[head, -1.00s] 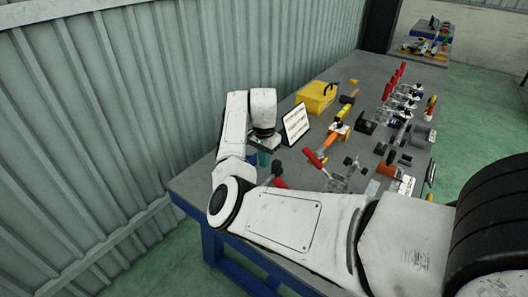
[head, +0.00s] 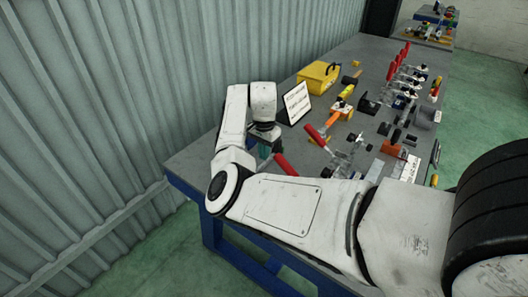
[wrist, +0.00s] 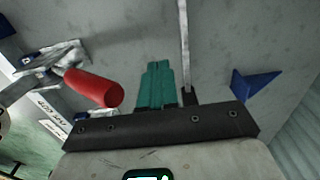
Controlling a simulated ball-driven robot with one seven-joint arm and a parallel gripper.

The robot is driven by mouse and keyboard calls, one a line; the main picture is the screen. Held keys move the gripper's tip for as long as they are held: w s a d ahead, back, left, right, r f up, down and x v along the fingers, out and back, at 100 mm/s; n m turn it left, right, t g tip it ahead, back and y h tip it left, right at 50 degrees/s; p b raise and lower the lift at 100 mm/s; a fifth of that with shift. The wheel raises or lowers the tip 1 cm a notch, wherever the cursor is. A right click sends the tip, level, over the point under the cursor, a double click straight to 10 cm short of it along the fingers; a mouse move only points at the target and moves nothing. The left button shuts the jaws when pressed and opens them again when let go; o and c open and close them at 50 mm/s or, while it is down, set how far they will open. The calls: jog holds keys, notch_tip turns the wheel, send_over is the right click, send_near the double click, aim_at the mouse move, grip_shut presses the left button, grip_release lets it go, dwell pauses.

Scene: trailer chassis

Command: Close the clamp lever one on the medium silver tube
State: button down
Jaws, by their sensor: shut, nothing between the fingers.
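My gripper shows in the wrist view as teal fingers (wrist: 157,85) pressed together, with nothing between them. In the head view it is a small teal patch (head: 264,151) below my white wrist, mostly hidden by my arm. A red clamp lever handle (wrist: 92,88) lies left of the fingers in the wrist view, apart from them, on a metal clamp (wrist: 52,58). In the head view a red handle (head: 285,165) shows just right of the gripper, its clamp hidden behind my arm. Another red lever (head: 317,135) stands tilted farther right. I cannot tell which tube is the medium silver one.
The grey bench (head: 200,160) also holds a yellow box (head: 319,76), a tilted sign (head: 294,103), an orange-handled tool (head: 342,112) and several red-handled clamps (head: 400,60). A thin pale bar (wrist: 184,45) stands close right of my fingers. A corrugated wall (head: 110,90) borders the bench's left side.

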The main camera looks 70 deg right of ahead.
aim_at(279, 154)
jog(key=shift+s, duration=0.1)
jog(key=shift+s+a+r+p, duration=0.1)
jog(key=shift+s+a+p, duration=0.05)
jog(key=shift+s+p, duration=0.55)
jog(key=shift+s+a+r+p, duration=0.15)
jog(key=shift+s+a+p, duration=0.05)
jog(key=shift+s+p, duration=0.5)
jog(key=shift+s+a+r+p, duration=0.1)
jog(key=shift+s+a+p, duration=0.05)
jog(key=shift+s+p, duration=0.55)
jog(key=shift+s+a+r+p, duration=0.1)
jog(key=shift+s+r+p, duration=0.25)
jog(key=shift+r, duration=0.2)
jog(key=shift+s+a+r+p, duration=0.1)
jog(key=shift+s+r+p, duration=0.1)
jog(key=shift+r+p, duration=0.3)
jog(key=shift+s+a+r, duration=0.2)
jog(key=shift+s+r, duration=0.3)
jog(key=shift+s, duration=0.25)
jog(key=shift+s+a+r, duration=0.15)
jog(key=shift+s+r, duration=0.35)
jog(key=shift+s, duration=0.25)
